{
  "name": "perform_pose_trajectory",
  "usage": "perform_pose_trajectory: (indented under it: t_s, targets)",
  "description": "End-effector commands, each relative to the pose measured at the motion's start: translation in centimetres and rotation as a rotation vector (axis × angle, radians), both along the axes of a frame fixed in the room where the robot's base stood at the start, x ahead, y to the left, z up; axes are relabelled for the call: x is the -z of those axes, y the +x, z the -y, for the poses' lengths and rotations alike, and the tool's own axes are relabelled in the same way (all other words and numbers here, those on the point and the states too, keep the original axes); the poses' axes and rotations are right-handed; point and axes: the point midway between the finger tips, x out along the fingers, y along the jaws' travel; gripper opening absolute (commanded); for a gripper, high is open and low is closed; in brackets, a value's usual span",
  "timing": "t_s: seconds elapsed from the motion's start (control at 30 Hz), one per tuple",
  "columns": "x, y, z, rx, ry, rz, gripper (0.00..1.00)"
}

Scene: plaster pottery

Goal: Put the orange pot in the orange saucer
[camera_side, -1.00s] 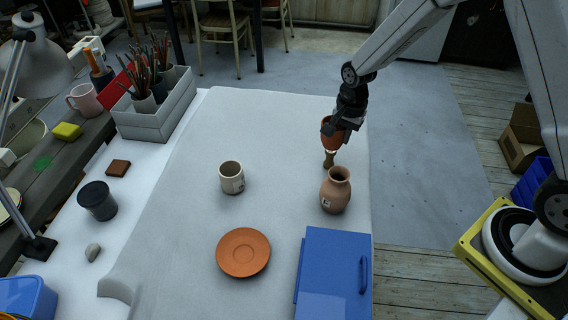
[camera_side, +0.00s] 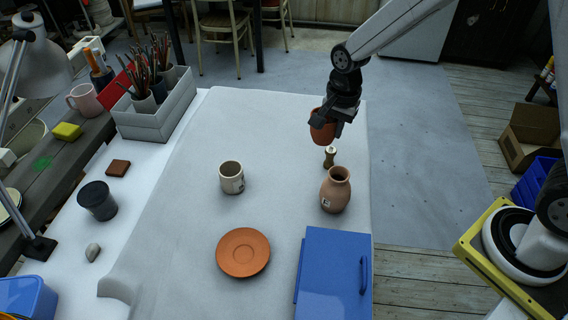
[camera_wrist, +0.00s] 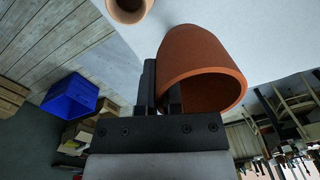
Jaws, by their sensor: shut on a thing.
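The orange pot (camera_side: 321,127) is held up above the far right part of the white table by my gripper (camera_side: 333,118). In the wrist view my gripper (camera_wrist: 163,95) is shut on the wall of the orange pot (camera_wrist: 200,55), with one finger inside its mouth and one outside. The pot looks roughly upright in the side view. The orange saucer (camera_side: 243,252) lies flat and empty on the table at the front middle, well apart from the pot.
A tan vase (camera_side: 335,190) and a small brown-and-white object (camera_side: 330,157) stand below and near the pot. A cream cup (camera_side: 231,177) stands left of the vase. A blue box (camera_side: 333,275) is right of the saucer. The table's middle is largely clear.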

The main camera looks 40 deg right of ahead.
Motion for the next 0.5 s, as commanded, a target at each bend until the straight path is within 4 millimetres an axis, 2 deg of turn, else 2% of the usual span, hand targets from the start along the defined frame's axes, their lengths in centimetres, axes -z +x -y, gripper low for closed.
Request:
perform_pose_trajectory:
  t_s: [0.2, 0.5]
  targets:
    - [-0.1, -2.5, -5.2, -0.029, 0.001, 0.003, 0.00]
    - [-0.1, -7.1, -11.4, -0.062, 0.003, 0.005, 0.00]
